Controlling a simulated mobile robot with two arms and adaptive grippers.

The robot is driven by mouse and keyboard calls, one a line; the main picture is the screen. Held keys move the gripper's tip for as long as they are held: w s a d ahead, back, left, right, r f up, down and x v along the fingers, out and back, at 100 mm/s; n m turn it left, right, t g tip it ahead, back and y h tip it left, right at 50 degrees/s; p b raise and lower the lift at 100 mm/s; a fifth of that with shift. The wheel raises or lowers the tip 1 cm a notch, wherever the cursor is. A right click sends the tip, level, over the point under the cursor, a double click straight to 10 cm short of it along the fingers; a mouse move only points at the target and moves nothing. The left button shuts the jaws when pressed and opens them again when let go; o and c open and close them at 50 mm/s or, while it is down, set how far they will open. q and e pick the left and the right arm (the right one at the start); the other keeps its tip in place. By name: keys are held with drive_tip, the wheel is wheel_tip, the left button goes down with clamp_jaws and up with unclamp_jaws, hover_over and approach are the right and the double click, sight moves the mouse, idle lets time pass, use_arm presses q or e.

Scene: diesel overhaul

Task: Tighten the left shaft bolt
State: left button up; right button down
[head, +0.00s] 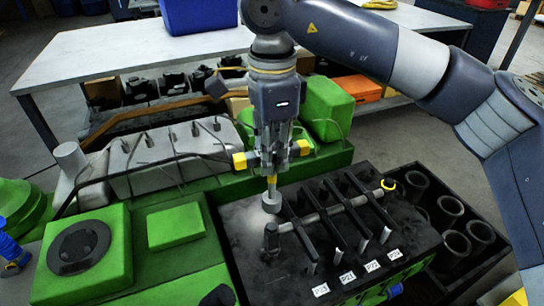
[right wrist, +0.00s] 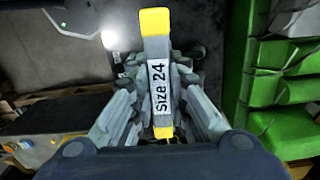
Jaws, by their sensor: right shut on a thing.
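My right gripper (head: 271,143) points down and is shut on a T-handled socket tool with yellow ends (head: 239,161). In the right wrist view, its handle (right wrist: 158,85) lies between the fingers and reads "Size 24". The tool's grey socket end (head: 270,203) hangs above the left part of the black block (head: 240,215). A grey shaft (head: 335,209) crosses the block. A dark upright bolt-like piece (head: 271,240) stands at the shaft's left end, just below the socket in the picture. The socket looks apart from it. My left gripper is not in view.
Several dark upright arms cross the shaft, with labels (head: 346,277) along the block's front. A yellow ring (head: 388,184) is at the shaft's right end. A black tray of cylinder sleeves (head: 451,205) stands right. Green engine parts (head: 176,226) lie left; a white table (head: 100,62) stands behind.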

drive_tip(key=shift+r+p, duration=0.3)
drive_tip(key=shift+r, duration=0.65)
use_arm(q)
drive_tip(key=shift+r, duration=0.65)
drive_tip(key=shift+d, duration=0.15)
use_arm(e)
drive_tip(key=shift+f, duration=0.15)
drive_tip(key=shift+s+b, duration=0.35)
drive_tip(key=shift+b, duration=0.05)
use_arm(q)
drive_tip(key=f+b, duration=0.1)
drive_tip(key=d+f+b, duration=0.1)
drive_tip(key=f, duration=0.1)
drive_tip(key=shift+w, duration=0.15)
use_arm(e)
drive_tip(key=s, duration=0.6)
drive_tip(key=shift+s, duration=0.15)
